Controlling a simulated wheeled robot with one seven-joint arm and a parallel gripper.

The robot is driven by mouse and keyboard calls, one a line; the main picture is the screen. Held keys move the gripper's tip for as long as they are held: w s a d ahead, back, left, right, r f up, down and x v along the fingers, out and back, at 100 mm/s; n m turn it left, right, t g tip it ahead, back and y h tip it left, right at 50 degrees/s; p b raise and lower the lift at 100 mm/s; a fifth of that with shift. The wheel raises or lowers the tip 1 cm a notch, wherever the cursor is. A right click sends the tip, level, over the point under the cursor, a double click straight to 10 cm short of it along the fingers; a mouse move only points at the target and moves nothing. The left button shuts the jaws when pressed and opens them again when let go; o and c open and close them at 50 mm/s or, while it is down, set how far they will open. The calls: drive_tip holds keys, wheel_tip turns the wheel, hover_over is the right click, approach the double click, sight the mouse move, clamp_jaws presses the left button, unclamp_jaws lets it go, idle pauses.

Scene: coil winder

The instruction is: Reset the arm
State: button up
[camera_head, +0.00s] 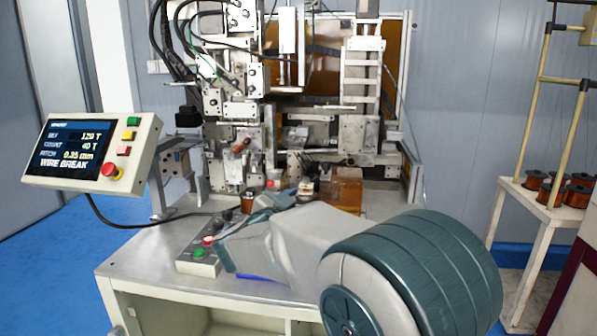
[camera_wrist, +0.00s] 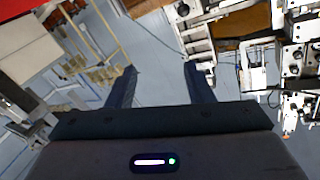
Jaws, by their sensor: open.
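My arm reaches from the lower right over the machine's table (camera_head: 150,268) in the head view. My gripper (camera_wrist: 160,72) shows in the wrist view with its two dark fingers apart and nothing between them. In the head view the gripper is partly hidden by its own wrist, so its fingertips are hard to make out. The coil winder (camera_head: 235,105) stands behind it. A small copper-coloured spool (camera_head: 247,203) is near the gripper; whether they touch I cannot tell.
A control panel (camera_head: 92,152) at the left reads "WIRE BREAK". A button box (camera_head: 198,258) lies on the table beside my arm. A brown block (camera_head: 346,190) sits behind my arm. A rack at the right holds several copper spools (camera_head: 577,196). Blue floor is free at the left.

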drive_tip(key=s+d+f+n+g+y+p, duration=0.1)
drive_tip(key=s+d+f+n+g+y, duration=0.2)
drive_tip(key=s, duration=0.7)
drive_tip(key=s+d+f+n+g+y+p, duration=0.1)
drive_tip(key=s+d+f+n+g+y, duration=0.2)
drive_tip(key=s, duration=0.7)
drive_tip(key=s+d+f+n+g+y+p, duration=0.1)
drive_tip(key=s+d+f+n+g+y, duration=0.2)
drive_tip(key=s+d+f+g, duration=0.3)
drive_tip(key=s+d+f+n, duration=0.1)
drive_tip(key=s+d, duration=0.2)
drive_tip(key=s, duration=0.2)
drive_tip(key=shift+f+g, duration=0.25)
drive_tip(key=shift+g, duration=0.05)
